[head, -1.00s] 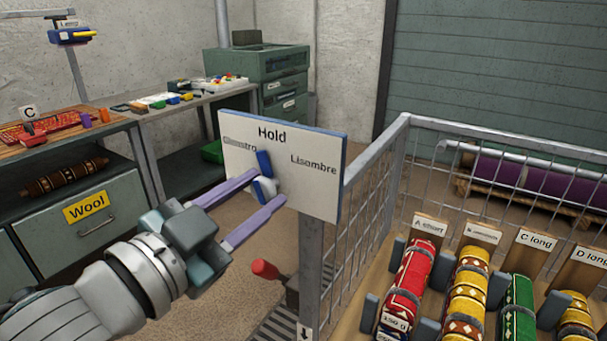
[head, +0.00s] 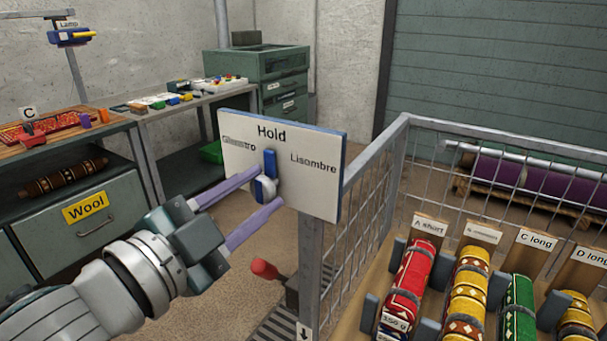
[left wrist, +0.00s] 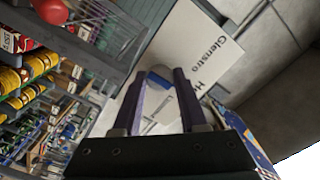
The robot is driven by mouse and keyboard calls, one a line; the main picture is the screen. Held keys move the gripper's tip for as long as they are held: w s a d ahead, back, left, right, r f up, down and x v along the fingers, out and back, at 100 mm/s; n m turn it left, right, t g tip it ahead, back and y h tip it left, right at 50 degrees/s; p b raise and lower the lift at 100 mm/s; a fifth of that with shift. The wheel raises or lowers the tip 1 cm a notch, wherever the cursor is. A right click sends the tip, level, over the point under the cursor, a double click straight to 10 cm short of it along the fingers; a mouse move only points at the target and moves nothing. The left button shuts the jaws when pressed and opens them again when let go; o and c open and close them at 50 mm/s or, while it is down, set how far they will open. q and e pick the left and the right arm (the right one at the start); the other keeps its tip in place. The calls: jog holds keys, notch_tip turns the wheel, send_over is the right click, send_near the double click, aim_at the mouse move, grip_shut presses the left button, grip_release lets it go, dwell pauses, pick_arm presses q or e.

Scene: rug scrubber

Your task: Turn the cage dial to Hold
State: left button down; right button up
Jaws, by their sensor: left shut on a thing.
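The cage dial (head: 269,162) is a blue pointer bar on a pale round hub, set on a white sign board (head: 310,200). The board reads "Hold" at the top, "Lisombre" at the right and a partly covered word at the left, "Glenstro" in the left wrist view. The blue bar stands about upright, its top end under "Hold". My left gripper (head: 268,188) has its two purple fingers on either side of the dial and is shut on it. In the left wrist view the dial (left wrist: 160,100) lies between the fingers (left wrist: 161,76). My right gripper is not in view.
The board stands at the corner of a wire cage (head: 407,160). Rolled rugs (head: 405,290) lie in labelled slots at the right. A red-knobbed lever (head: 264,269) is below the board.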

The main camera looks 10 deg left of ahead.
pick_arm(q)
jog(key=shift+c, duration=2.3)
grip_release()
jog(key=shift+s, duration=0.15)
jog(key=v, duration=0.9)
jog(key=shift+s+a+b, duration=0.15)
jog(key=shift+s+b, duration=0.15)
jog(key=shift+b, duration=0.1)
